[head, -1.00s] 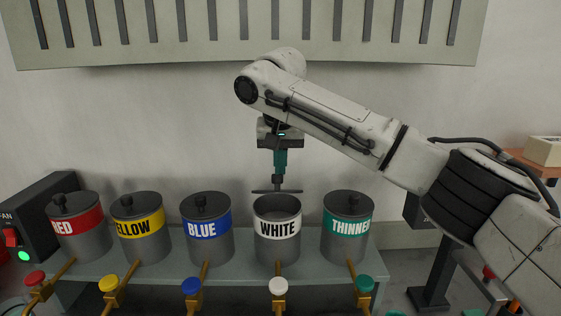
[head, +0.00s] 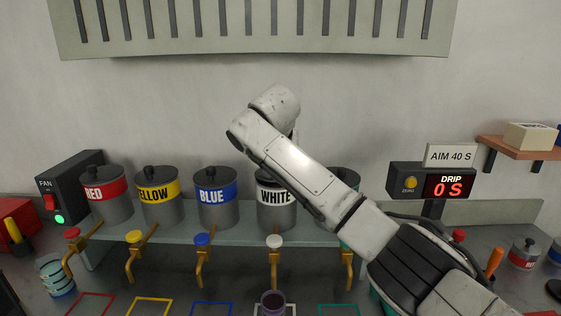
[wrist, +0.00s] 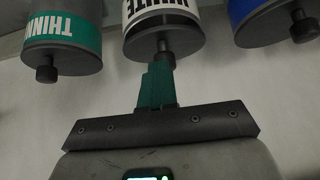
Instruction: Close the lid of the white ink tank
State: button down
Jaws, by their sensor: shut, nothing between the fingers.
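The white ink tank (head: 275,212) is a grey can with a WHITE label, standing in the row between blue and thinner. My gripper (wrist: 160,70) has green fingers, shut and empty, with the tips overlapping the knob's place in the picture. Contact is unclear. In the head view the gripper is hidden behind my arm.
Lidded blue (head: 216,203), yellow (head: 160,201) and red (head: 108,201) tanks stand left on the shelf; the thinner tank (wrist: 60,35) stands on the other side, close by. A cup (head: 273,303) stands below the white tap (head: 274,242). A drip display (head: 447,186) is at right.

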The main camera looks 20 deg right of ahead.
jog(key=shift+s+f, duration=0.2)
jog(key=shift+f, duration=0.35)
